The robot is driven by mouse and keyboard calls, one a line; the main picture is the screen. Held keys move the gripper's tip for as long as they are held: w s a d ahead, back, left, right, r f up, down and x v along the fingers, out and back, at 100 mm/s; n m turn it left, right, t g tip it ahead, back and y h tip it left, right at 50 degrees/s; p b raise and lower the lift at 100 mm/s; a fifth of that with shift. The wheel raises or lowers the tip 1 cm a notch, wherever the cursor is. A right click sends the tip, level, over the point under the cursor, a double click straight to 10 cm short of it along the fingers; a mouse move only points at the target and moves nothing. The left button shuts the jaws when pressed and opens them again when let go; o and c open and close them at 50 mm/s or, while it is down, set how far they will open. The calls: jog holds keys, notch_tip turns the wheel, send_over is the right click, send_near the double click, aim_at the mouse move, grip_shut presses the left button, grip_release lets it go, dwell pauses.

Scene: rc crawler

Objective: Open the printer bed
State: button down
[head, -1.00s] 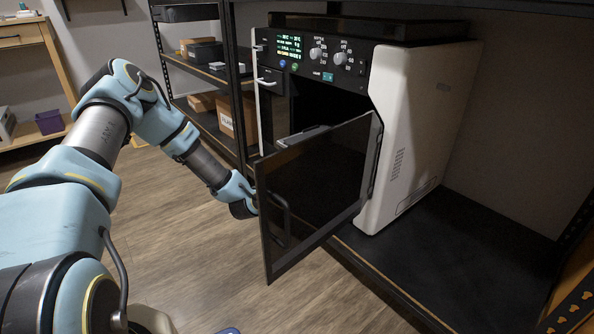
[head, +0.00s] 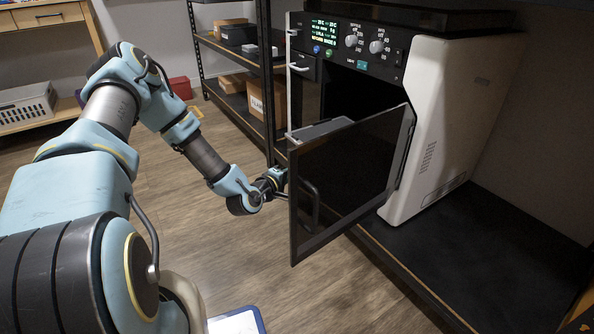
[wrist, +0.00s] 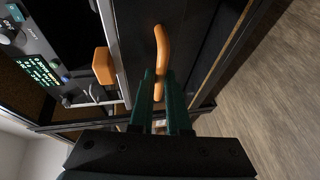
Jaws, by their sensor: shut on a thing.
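The printer (head: 455,110) is a white and black box on a dark shelf, with knobs and a lit display on its front. Its dark glass door (head: 350,175) stands swung open from the right side. My gripper (wrist: 160,88) has its green fingers shut around a curved orange handle (wrist: 161,45) on a dark panel. In the head view the gripper is at the door's left edge, its fingertips hidden or dim. A dark handle shape (head: 311,205) shows at the door. A light grey ledge (head: 322,131) shows above the door's top edge, partly hidden by it.
A black rack (head: 235,95) with boxes stands behind, left of the printer. A wooden table (head: 45,120) with a grey basket (head: 25,108) is at the far left. The dark shelf surface (head: 480,245) right of the door is bare. The wooden floor in front is mostly open.

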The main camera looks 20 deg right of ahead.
jog(key=c, duration=0.9)
grip_release()
jog(key=p+v, duration=0.2)
jog(key=v, duration=0.8)
jog(key=shift+s+a, duration=0.2)
jog(key=shift+a, duration=0.1)
jog(key=shift+a, duration=0.1)
